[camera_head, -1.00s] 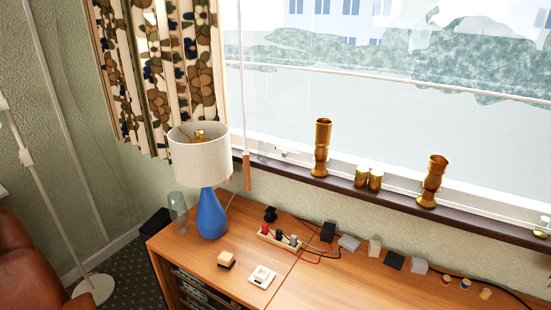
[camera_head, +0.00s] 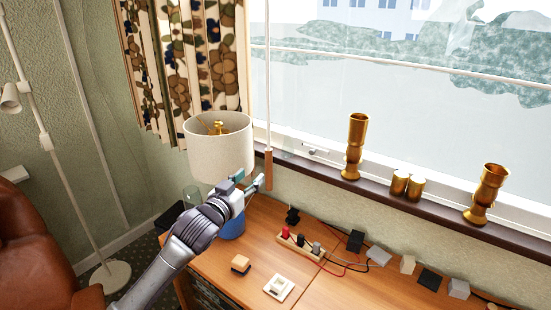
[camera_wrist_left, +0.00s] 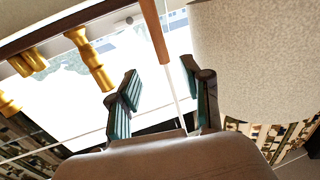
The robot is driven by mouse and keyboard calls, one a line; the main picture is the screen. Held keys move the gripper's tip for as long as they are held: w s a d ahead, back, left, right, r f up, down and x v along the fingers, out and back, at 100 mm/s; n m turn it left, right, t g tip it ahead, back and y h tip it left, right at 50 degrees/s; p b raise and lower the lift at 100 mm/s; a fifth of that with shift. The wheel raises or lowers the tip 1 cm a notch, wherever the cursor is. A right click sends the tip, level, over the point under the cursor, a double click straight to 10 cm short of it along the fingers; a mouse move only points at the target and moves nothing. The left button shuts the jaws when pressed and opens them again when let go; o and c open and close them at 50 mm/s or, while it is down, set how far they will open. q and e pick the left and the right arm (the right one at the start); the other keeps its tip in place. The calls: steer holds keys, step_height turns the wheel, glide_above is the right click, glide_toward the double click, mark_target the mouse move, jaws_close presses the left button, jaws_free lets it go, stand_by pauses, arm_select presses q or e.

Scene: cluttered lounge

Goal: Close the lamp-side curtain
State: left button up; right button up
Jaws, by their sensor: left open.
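The patterned curtain (camera_head: 190,60) with brown and blue flowers hangs gathered at the left of the window, behind the lamp. A thin white rod (camera_head: 267,75) hangs beside it, ending in a wooden handle (camera_head: 268,170). My left gripper (camera_head: 248,181) is open, just left of the handle and in front of the lamp. In the left wrist view, the handle (camera_wrist_left: 153,32) and the white rod line up with the gap between the spread fingers (camera_wrist_left: 161,82); neither finger visibly grips them. My right gripper is not in view.
The lamp's white shade (camera_head: 218,147) is close behind my left gripper, and my arm partly hides its blue base (camera_head: 232,226). Brass vases (camera_head: 356,146) stand on the sill. Small blocks and a plug strip (camera_head: 299,245) lie on the wooden cabinet (camera_head: 325,288).

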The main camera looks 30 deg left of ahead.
mark_target(267, 160)
arm_select(q)
steer(key=w, duration=0.4)
steer(key=w+a+p, duration=0.1)
steer(key=w, duration=0.7)
steer(key=shift+a+p, duration=0.25)
steer(key=shift+p, duration=0.15)
jaws_close()
